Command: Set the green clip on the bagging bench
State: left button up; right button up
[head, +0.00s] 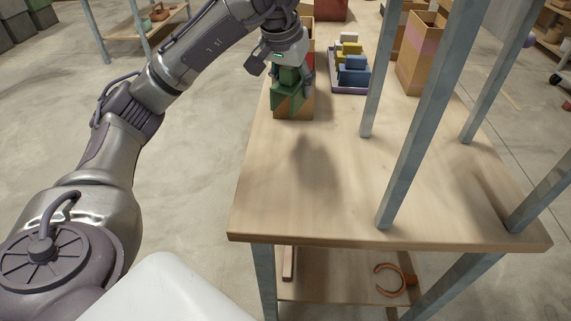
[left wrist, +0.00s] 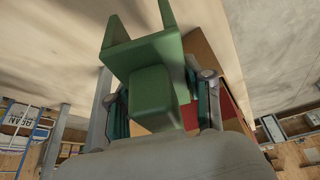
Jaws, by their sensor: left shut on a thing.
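My left gripper (head: 290,80) is shut on the green clip (head: 288,75), near the left edge of the bagging bench (head: 290,200). The left wrist view shows the clip (left wrist: 155,85) as a green block with a forked far end, between the two fingers (left wrist: 155,105). In the head view, the gripper partly hides the clip. A dark shadow lies on the bare wood in front of it. Whether the clip touches anything below is hard to tell. My right gripper is not in view.
A purple tray (head: 349,91) holds yellow, white and blue blocks. A tall paper bag (head: 421,60) stands behind right. Grey metal posts (head: 410,140) rise from the bench. Its near part is clear.

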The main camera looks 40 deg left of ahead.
pick_arm(q)
notch_tip(320, 180, down, 6)
jog(key=shift+s+f+b, duration=0.1)
jog(key=shift+b, duration=0.65)
notch_tip(320, 180, down, 4)
jog(key=shift+d+b, duration=0.1)
jog(key=shift+b, duration=0.35)
jog(key=shift+f, duration=0.2)
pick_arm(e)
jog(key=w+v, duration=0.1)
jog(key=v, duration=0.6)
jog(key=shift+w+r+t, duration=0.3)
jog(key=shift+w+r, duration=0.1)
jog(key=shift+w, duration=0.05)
pick_arm(q)
jog(key=shift+f, duration=0.15)
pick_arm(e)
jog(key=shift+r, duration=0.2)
pick_arm(q)
jog(key=o, duration=0.9)
jog(key=shift+o, duration=0.2)
